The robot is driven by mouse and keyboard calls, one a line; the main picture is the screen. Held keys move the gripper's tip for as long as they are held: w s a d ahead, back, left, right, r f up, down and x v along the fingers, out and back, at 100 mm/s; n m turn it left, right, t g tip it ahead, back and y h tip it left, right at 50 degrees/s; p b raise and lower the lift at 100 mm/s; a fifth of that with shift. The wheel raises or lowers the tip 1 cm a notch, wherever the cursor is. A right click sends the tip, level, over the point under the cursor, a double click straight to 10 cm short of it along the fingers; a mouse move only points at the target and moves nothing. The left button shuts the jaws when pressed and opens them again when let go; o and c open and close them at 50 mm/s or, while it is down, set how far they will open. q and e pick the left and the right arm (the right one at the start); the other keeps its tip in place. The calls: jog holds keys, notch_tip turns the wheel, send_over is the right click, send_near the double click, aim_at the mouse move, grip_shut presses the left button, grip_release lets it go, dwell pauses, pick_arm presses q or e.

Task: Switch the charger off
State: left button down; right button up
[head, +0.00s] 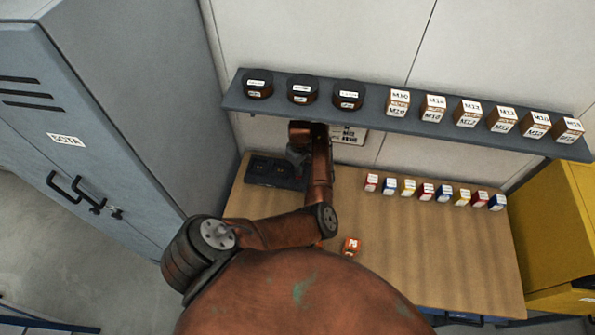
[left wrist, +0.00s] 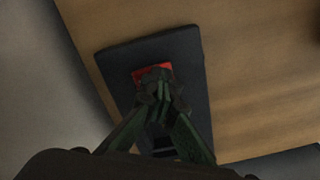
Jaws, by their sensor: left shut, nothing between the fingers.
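The charger (head: 268,173) is a dark flat block at the back left of the wooden bench, below the shelf. In the left wrist view the charger (left wrist: 120,65) is a dark slab with a red patch (left wrist: 140,73), which looks like its switch. My left gripper (head: 297,158) is over the charger's right side in the head view. In the left wrist view my left gripper (left wrist: 160,84) is shut and empty, with its fingertips over the red patch and hiding part of it. I cannot tell whether they touch it, or which way the switch is set. My right gripper is not in view.
A shelf (head: 380,115) with dark round tins and labelled boxes hangs above the bench (head: 430,245). Several small coloured boxes stand in a row at the bench's back right. An orange-red block (head: 351,246) lies near my arm. A grey locker (head: 130,120) stands left, a yellow cabinet (head: 560,235) right.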

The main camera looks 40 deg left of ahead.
pick_arm(q)
jog(key=shift+r+p, duration=2.3)
jog(key=shift+r, duration=1.05)
